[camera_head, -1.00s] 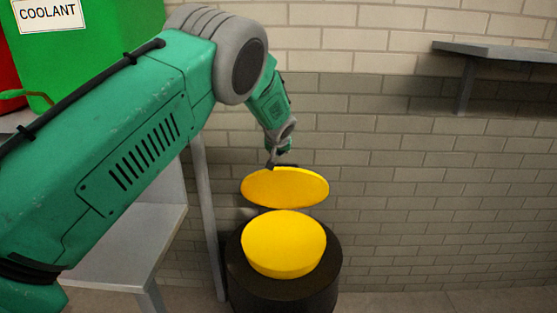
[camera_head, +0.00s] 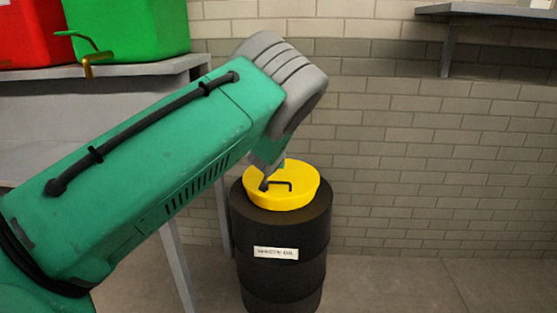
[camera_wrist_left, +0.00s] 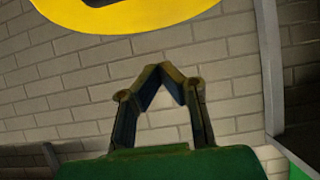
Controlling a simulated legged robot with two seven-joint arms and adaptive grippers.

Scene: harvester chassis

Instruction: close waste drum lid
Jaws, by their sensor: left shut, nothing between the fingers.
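The black waste drum (camera_head: 280,228) stands on the floor, with a white label (camera_head: 276,253) that reads as waste oil. Its yellow lid (camera_head: 290,198) lies about flat on top, black handle (camera_head: 280,184) facing up. I cannot see whether it is fully seated at the back. My left gripper (camera_head: 265,183) reaches down at the lid's left side, by the handle; contact is unclear. In the left wrist view the left gripper (camera_wrist_left: 160,70) is shut and empty, its fingertips together. Part of the yellow lid (camera_wrist_left: 120,22) crosses the upper left there. My right gripper is not in view.
A grey bench (camera_head: 120,72) at the left holds a green container (camera_head: 130,28) and a red one (camera_head: 32,32). A wall shelf (camera_head: 490,14) is at the upper right. A brick wall (camera_head: 420,150) stands behind. The floor (camera_head: 420,290) right of the drum is clear.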

